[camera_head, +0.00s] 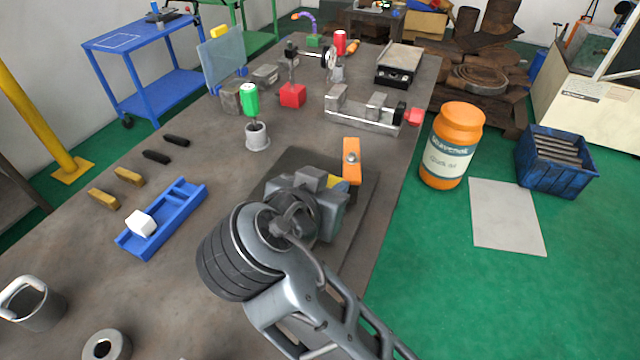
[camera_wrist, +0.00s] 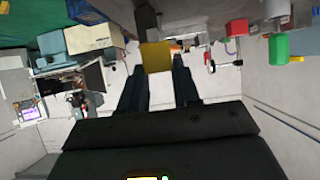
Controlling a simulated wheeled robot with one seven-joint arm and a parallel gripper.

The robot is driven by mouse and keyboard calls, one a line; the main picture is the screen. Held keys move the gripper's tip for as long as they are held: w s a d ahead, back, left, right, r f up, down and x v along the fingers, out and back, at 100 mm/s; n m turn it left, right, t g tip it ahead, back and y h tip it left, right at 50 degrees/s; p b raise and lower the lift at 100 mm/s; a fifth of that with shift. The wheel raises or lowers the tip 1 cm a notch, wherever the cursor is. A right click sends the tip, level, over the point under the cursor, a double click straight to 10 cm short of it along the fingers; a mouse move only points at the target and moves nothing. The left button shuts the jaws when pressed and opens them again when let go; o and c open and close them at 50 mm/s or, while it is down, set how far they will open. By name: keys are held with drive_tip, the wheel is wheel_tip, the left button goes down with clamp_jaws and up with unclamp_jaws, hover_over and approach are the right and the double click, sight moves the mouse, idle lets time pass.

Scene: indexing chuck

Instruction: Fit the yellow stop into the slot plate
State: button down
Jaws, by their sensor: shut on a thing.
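The yellow stop (camera_wrist: 155,57) shows in the wrist view as a yellow block between the two dark fingers of my gripper (camera_wrist: 157,70), which is shut on it. In the head view my wrist hides the fingers. A small yellow patch (camera_head: 333,182) shows beside the grey chuck (camera_head: 333,208), under an orange lever (camera_head: 351,160); it may be the same stop. The chuck is on a dark base plate (camera_head: 364,196) and is partly covered by my wrist. I cannot pick out the slot plate with certainty, nor tell whether the stop touches anything.
Left of my wrist, a blue slotted fixture (camera_head: 183,205) holds a white block (camera_head: 141,223). Yellow and black pieces lie behind it. A green-handled tool (camera_head: 250,98) stands in a grey cup. A grey vise (camera_head: 362,112) is further back. An orange jar (camera_head: 451,145) stands right of the table.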

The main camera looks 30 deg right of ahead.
drive_tip(key=shift+f+b, duration=2.45)
drive_tip(key=shift+f, duration=0.85)
drive_tip(key=c, duration=0.7)
unclamp_jaws()
drive_tip(key=shift+c, duration=0.2)
drive_tip(key=v, duration=0.8)
drive_tip(key=shift+b, duration=0.3)
drive_tip(key=shift+f, duration=0.1)
